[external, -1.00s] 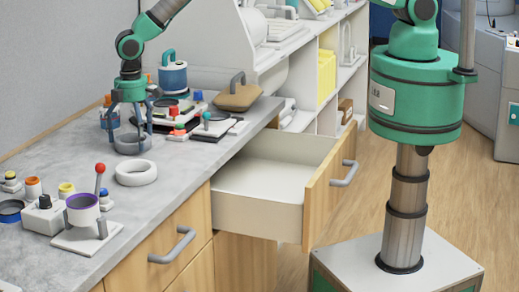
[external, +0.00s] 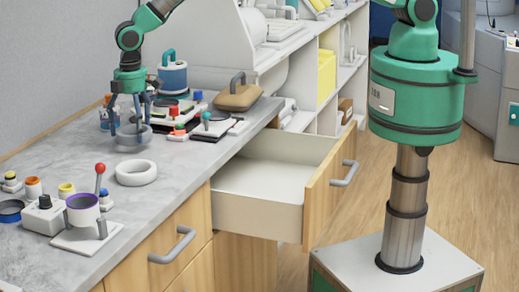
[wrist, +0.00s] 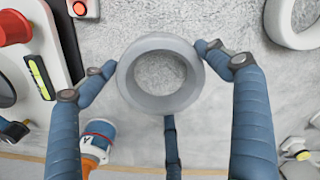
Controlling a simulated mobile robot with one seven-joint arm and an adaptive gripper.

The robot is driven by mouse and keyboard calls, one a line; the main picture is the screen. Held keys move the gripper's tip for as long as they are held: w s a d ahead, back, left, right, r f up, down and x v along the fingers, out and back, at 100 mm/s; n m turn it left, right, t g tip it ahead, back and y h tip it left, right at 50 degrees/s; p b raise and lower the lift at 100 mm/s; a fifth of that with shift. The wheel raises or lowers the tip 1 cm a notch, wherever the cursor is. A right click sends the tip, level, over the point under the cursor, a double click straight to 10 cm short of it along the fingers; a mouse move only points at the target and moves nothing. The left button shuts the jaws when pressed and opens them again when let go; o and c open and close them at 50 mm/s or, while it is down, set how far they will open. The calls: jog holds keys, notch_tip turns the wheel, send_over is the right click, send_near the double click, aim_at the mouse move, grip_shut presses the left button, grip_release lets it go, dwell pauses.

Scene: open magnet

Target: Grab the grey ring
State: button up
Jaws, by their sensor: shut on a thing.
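The grey ring (wrist: 160,103) is a thick round band, seen from above in the wrist view. In the external view the ring (external: 131,149) is at the far part of the counter, below my gripper (external: 132,130). In the wrist view my gripper (wrist: 157,60) has blue fingers at the ring's left, right and near side, shut on it from outside. The ring looks level, and its gap from the counter is hard to judge.
A white ring (external: 136,173) lies on the counter (external: 150,215) close by. Small devices with red and orange knobs (external: 174,111) stand just right of my gripper. A blue-and-white canister (external: 172,78) is behind. A drawer (external: 265,185) stands open right of the counter.

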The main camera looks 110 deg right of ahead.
notch_tip(320, 180, up, 7)
jog(key=shift+r, duration=0.2)
